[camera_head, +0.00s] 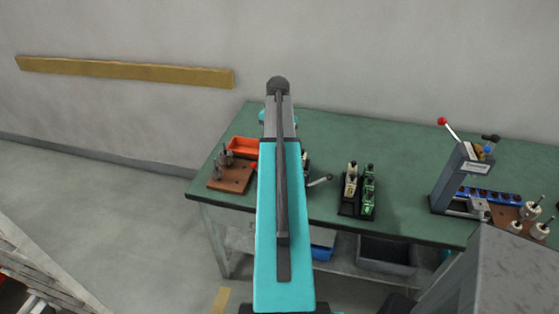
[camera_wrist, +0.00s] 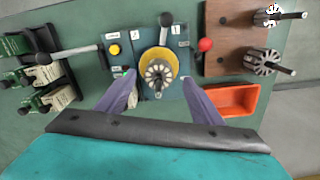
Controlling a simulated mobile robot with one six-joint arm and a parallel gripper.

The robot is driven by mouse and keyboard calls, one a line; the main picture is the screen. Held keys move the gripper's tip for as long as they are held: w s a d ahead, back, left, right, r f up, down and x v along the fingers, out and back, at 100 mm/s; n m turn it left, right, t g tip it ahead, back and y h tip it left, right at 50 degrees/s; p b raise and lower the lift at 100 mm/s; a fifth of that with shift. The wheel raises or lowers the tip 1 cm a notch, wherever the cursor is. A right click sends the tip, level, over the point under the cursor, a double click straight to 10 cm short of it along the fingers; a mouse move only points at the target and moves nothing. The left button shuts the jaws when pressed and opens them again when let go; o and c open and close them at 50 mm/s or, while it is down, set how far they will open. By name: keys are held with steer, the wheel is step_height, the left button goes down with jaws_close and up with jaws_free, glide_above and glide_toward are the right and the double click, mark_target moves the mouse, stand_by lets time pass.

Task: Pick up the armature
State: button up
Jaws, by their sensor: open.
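In the wrist view, an armature (camera_wrist: 159,72) with a pale slotted core stands in the yellow ring of a blue winding fixture (camera_wrist: 174,109). My gripper (camera_wrist: 158,79) is open, with its two purple fingers on either side of the armature. Two more armatures, one nearer the bin (camera_wrist: 262,62) and one farther off (camera_wrist: 275,15), stand on a brown board (camera_wrist: 225,45) to the right. In the head view, my arm hides the gripper and most of the fixture.
An orange bin (camera_head: 244,147) sits behind the brown board (camera_head: 231,177) on the green bench (camera_head: 400,150). A lever press (camera_head: 462,180) and another board with armatures (camera_head: 510,215) are farther right.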

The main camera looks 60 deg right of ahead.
steer(key=shift+f+b, duration=0.45)
steer(key=shift+f, duration=0.6)
steer(key=c, duration=1.3)
